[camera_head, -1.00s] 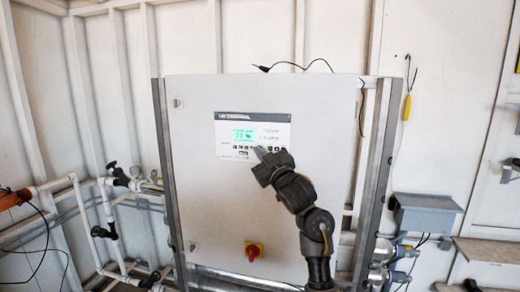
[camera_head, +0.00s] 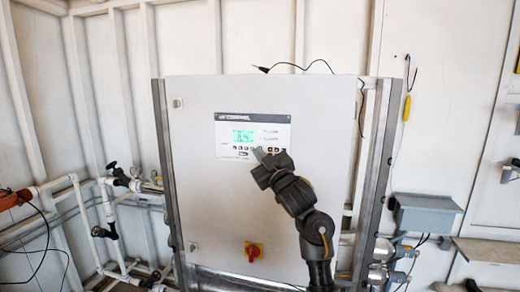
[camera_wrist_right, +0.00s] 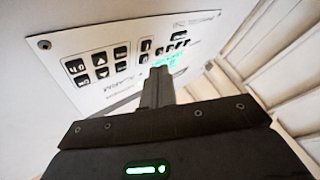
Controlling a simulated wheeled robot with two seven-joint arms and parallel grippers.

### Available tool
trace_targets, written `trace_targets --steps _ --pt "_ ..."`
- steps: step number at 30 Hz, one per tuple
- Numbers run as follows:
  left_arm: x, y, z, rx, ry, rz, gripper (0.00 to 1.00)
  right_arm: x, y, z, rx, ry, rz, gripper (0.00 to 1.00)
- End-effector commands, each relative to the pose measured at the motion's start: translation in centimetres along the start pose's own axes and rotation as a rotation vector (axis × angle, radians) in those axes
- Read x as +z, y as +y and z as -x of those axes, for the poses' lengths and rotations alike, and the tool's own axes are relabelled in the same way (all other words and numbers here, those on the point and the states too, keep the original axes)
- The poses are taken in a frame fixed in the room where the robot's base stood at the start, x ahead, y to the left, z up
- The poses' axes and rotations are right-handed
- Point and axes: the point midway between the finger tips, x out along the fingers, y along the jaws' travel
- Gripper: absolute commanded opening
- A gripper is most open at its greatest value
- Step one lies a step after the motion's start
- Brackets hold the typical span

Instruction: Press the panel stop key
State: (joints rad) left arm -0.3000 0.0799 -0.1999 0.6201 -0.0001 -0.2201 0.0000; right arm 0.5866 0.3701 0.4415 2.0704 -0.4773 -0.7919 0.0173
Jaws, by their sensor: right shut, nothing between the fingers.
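The control panel plate (camera_head: 225,126) is on the front of a large white cabinet, with a lit green display (camera_head: 243,136) and a row of small dark keys under it. My right gripper (camera_head: 258,153) is shut and empty, its tip in front of the key row and covering part of it. In the right wrist view the plate (camera_wrist_right: 110,90) appears turned, with several black keys (camera_wrist_right: 110,62) left of the shut fingers (camera_wrist_right: 156,84). I cannot tell which key is the stop key, or whether the fingertips touch the plate. My left gripper is not in view.
The cabinet (camera_head: 215,210) carries a red and yellow rotary switch (camera_head: 253,251) low on its door. Pipes with valves (camera_head: 112,200) run at the left. A grey box (camera_head: 425,213) is at the right. The cabinet front left of my arm is clear.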

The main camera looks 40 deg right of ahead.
Motion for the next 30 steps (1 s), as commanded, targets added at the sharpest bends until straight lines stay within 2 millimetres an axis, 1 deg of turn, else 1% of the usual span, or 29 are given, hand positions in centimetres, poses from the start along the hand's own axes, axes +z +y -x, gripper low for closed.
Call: trace_targets --steps 10,21,25,30 --pt "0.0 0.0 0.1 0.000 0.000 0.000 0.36 -0.2 -0.2 0.3 -0.001 0.001 0.000 0.00" --pt "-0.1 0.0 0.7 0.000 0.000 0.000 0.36 -2.1 -2.0 2.7 0.000 0.002 -0.001 0.00" --pt "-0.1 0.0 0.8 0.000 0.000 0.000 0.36 -2.5 -2.4 3.3 0.000 0.001 -0.001 0.00" --pt "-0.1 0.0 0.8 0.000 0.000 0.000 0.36 -2.5 -2.6 3.5 0.000 0.000 0.000 0.00"
